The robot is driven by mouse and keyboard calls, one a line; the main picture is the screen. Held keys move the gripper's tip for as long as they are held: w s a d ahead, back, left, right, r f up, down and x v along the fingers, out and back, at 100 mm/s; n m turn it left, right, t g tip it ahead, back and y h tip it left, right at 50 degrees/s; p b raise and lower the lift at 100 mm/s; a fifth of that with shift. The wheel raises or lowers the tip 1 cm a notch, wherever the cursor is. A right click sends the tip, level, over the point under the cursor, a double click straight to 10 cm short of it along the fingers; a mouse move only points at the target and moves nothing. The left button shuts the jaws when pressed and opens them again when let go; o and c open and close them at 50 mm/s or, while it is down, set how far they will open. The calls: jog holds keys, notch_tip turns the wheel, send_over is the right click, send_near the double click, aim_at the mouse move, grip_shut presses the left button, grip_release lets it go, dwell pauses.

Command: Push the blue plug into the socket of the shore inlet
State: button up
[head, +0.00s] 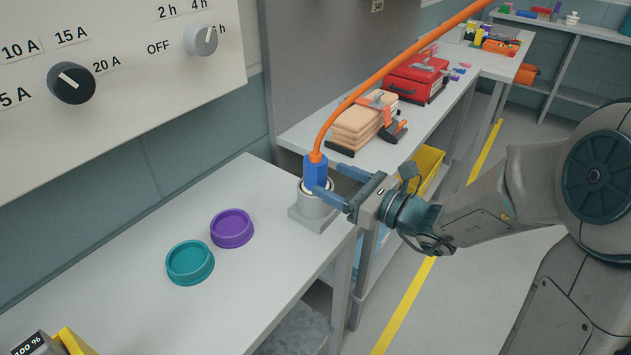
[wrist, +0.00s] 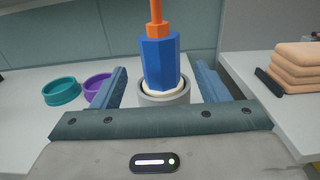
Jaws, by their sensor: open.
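The blue plug (head: 316,172) stands upright in the mouth of the shore inlet (head: 316,207), a grey round socket on a square base near the bench edge. An orange cable runs up from the plug's top. In the wrist view the plug (wrist: 160,62) sits inside the pale inner ring of the inlet (wrist: 164,97). How deep it is seated I cannot tell. My gripper (head: 336,180) is open, with one finger on each side of the plug. In the wrist view there are gaps between the fingers (wrist: 163,88) and the plug.
A teal lid (head: 190,262) and a purple lid (head: 232,228) lie on the bench (head: 130,250) left of the inlet. The orange cable (head: 390,70) arches up to the right. Strapped tan blocks (head: 362,122) and a red toolbox (head: 416,78) stand on the farther bench.

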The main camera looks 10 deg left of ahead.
aim_at(308, 167)
jog(key=x, duration=0.7)
jog(key=shift+w+a+r+p, duration=0.1)
jog(key=shift+a+r+p, duration=0.1)
jog(key=shift+p, duration=0.15)
jog(key=c, duration=1.3)
